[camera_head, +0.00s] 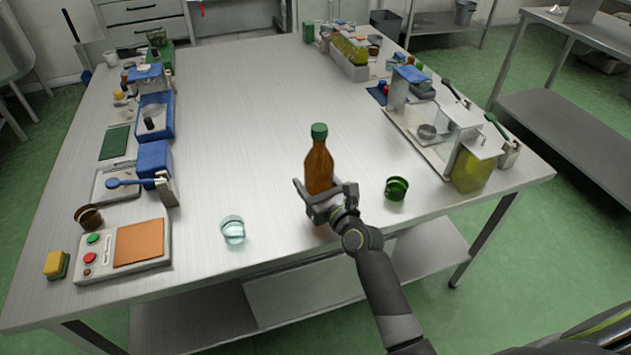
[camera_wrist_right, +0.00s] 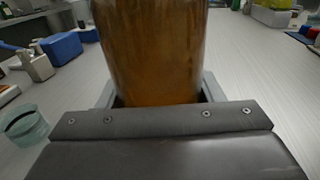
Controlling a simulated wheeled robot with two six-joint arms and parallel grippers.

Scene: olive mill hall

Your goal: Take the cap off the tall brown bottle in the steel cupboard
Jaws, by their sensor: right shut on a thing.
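The tall brown bottle (camera_head: 318,168) stands upright at the front of the steel table, not in a cupboard. Its green cap (camera_head: 319,131) is on its neck. My right gripper (camera_head: 322,192) is shut around the lower body of the bottle. In the right wrist view the brown bottle (camera_wrist_right: 155,50) fills the middle, between the fingers; its cap is out of that view. Whether the bottle's base touches the table is hidden by the gripper. My left gripper is not in view.
A clear glass (camera_head: 233,231) stands left of the bottle and a green cup (camera_head: 396,188) right of it. A control panel with an orange pad (camera_head: 140,243) lies front left. A glass-walled apparatus (camera_head: 440,130) stands right. The table's middle behind the bottle is clear.

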